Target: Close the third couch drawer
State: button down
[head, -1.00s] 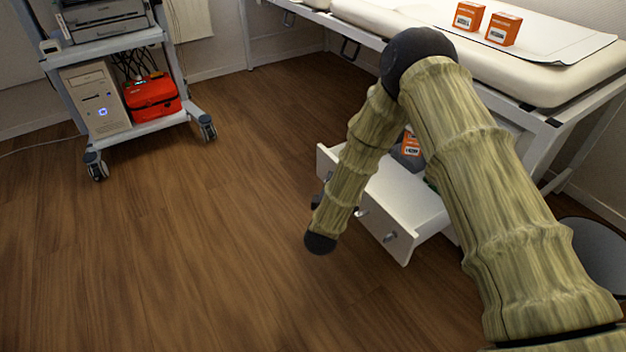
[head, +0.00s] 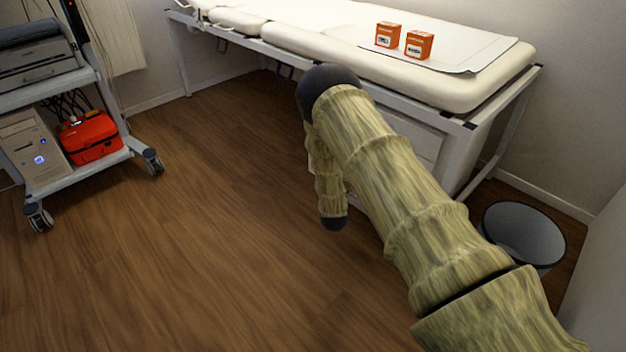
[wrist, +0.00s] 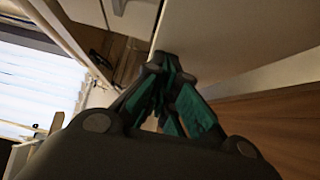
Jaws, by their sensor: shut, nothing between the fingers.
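The couch (head: 300,42) is a long white padded bed on a metal frame, along the back wall in the head view. A pale cabinet panel (head: 415,140) shows beneath it, right of my arm. A pale sliver shows just left of my arm; the rest of the drawer area is hidden, so I cannot tell how far any drawer stands out. In the wrist view my gripper (wrist: 167,62) is shut, its teal-padded fingers together at the edge of a pale drawer front (wrist: 235,35). Contact is unclear.
Two orange boxes (head: 387,35) (head: 419,45) stand on the couch's paper sheet. A grey bin (head: 524,233) stands right of my arm. A wheeled cart (head: 85,172) with a red case (head: 90,137) and a computer is at left. The wooden floor (head: 190,250) between is clear.

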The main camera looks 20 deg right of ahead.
jog(key=w+d, duration=0.5)
jog(key=d, duration=0.5)
jog(key=shift+d+r, duration=0.2)
jog(key=shift+a, duration=0.1)
jog(key=s+a+p, duration=0.1)
jog(key=s+a, duration=0.1)
jog(key=s, duration=0.1)
jog(key=s+a+p, duration=0.1)
jog(key=s+a, duration=0.2)
jog(key=s, duration=0.1)
jog(key=s+a+p, duration=0.2)
jog(key=s, duration=0.2)
jog(key=shift+s+a+f, duration=0.2)
jog(key=shift+a+f, duration=0.05)
jog(key=shift+f, duration=0.05)
